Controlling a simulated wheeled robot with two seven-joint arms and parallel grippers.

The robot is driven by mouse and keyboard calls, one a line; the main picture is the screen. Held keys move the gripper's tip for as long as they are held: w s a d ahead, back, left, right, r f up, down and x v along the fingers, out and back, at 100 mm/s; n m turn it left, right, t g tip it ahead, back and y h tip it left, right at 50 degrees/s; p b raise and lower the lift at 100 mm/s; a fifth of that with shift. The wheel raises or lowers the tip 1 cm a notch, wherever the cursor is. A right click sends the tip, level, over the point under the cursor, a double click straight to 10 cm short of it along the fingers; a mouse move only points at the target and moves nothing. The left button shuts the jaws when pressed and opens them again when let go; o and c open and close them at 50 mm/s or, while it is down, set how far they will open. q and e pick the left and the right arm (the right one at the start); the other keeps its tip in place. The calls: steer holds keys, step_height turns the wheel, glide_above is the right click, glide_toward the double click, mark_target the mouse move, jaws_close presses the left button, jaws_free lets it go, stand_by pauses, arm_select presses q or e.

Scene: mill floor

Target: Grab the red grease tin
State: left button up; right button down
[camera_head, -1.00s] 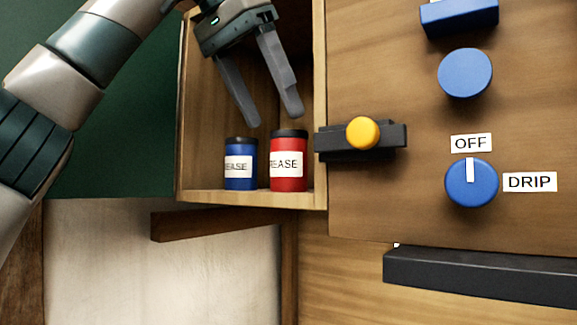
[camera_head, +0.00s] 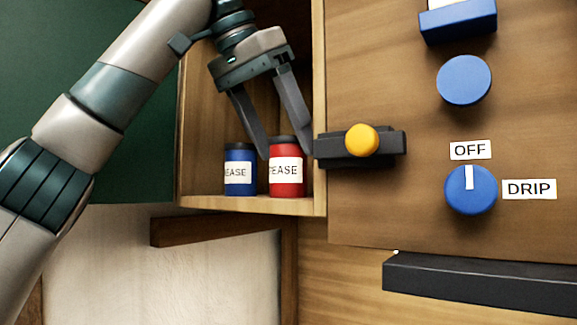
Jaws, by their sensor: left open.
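The red grease tin (camera_head: 287,181) stands upright on the floor of an open wooden cubby, with a dark lid and a white label. A blue grease tin (camera_head: 240,180) stands close on its left, also upright and labelled. My left gripper (camera_head: 283,153) is open and points down into the cubby. Its right finger overlaps the top right of the red tin in the picture, and its left finger tip shows between the two tins near lid height. I cannot tell whether either finger touches a tin. My right gripper is not in view.
The wooden cubby (camera_head: 250,204) has side walls close to both tins. To its right, a panel carries a yellow knob (camera_head: 362,140) on a dark block, a blue dial (camera_head: 470,190) set at OFF, and a blue round button (camera_head: 464,80). A dark bar (camera_head: 480,285) lies below.

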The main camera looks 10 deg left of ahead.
arm_select(q)
steer(key=shift+x, duration=1.4)
steer(key=shift+s, duration=0.15)
steer(key=shift+c, duration=0.3)
steer(key=c, duration=1.3)
